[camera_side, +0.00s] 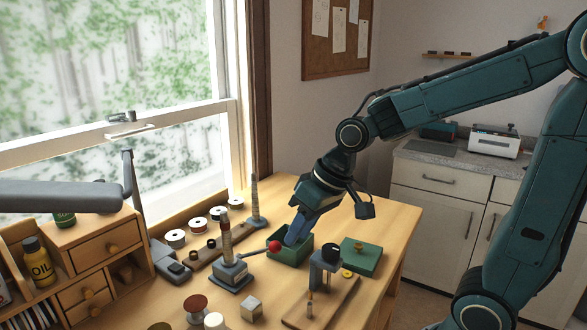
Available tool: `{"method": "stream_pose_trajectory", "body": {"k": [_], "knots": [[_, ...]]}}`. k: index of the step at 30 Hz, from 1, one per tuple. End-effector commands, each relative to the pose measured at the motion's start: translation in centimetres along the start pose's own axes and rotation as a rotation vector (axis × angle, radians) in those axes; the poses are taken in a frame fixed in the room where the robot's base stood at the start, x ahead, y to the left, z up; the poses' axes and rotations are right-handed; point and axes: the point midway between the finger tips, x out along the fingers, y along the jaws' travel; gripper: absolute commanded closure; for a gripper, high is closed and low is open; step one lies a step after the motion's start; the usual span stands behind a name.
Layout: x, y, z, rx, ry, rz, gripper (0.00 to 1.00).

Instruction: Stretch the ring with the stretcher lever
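The ring stretcher (231,270) stands on the bench in the side view: a grey base with an upright, banded tapered post. Its lever (254,251) sticks out to the right and ends in a red ball (274,246). My gripper (296,236) points down just right of the red ball, over a green open tray (291,257). It appears apart from the ball. Its fingertips are small and partly hidden by the tray, so I cannot tell whether they are open. I cannot pick out a ring for certain.
A wooden board with a black-knobbed device (325,266) stands right of the stretcher, close to a green block (361,257). A metal cube (251,308) and spools are in front. A tapered mandrel (256,205) stands behind. A small drawer cabinet (92,255) is at left.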

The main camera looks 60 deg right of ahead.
Motion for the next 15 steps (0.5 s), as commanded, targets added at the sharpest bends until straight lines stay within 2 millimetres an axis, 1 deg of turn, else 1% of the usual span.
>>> {"method": "stream_pose_trajectory", "body": {"k": [1, 3, 10, 15], "knots": [[-0.7, 0.0, -0.1, 0.001, 0.004, 0.001, 0.7], [-1.5, 0.0, -0.1, 0.0, 0.004, 0.0, 0.7], [-3.8, 0.0, 0.0, -0.001, 0.004, 0.0, 0.7], [-4.1, -0.4, 0.0, -0.011, -0.026, 0.025, 0.7]]}}
